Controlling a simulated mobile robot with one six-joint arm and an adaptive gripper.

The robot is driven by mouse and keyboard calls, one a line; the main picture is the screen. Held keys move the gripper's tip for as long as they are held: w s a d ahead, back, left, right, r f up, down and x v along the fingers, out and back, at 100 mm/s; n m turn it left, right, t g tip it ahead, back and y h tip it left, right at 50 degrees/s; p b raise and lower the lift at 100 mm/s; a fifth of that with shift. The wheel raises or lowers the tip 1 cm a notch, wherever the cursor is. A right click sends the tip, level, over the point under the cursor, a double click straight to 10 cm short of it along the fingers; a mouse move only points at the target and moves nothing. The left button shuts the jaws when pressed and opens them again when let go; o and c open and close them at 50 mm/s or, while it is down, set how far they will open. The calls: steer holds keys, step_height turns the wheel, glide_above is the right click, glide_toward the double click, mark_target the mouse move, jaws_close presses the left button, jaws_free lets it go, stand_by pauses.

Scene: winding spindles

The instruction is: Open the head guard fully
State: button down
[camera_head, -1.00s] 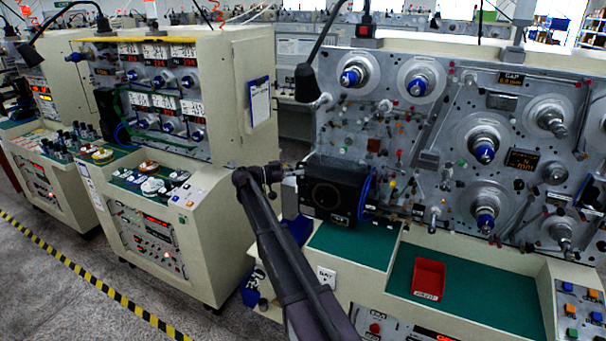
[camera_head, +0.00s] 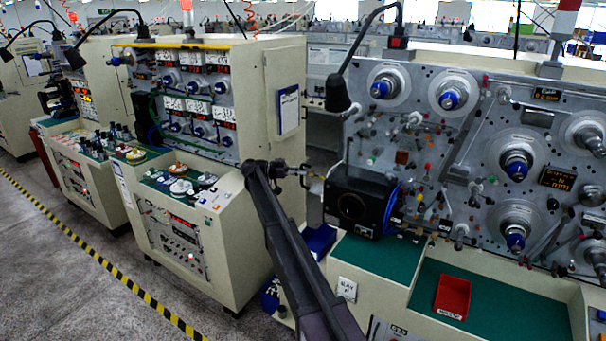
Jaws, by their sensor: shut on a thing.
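The winding head is a black box (camera_head: 355,207) with a round dark face and a blue right edge, on the left part of the near machine. I take the head guard to be at this box; its outline is hard to make out, and I cannot tell how far open it is. My gripper (camera_head: 309,173) is at the box's upper left, shut on a small, thin, pale part there, seemingly the guard's edge or handle. The jaws are small and dark in this view, so the contact itself is not clear.
A black lamp (camera_head: 338,92) hangs just above the box. A red tray (camera_head: 453,297) sits on the green worktop (camera_head: 430,270) to the right. A second cream machine (camera_head: 285,75) stands close on the left, with a gap between it and the near machine.

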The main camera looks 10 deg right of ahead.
steer(key=c, duration=0.7)
jaws_free()
steer(key=shift+d, duration=0.1)
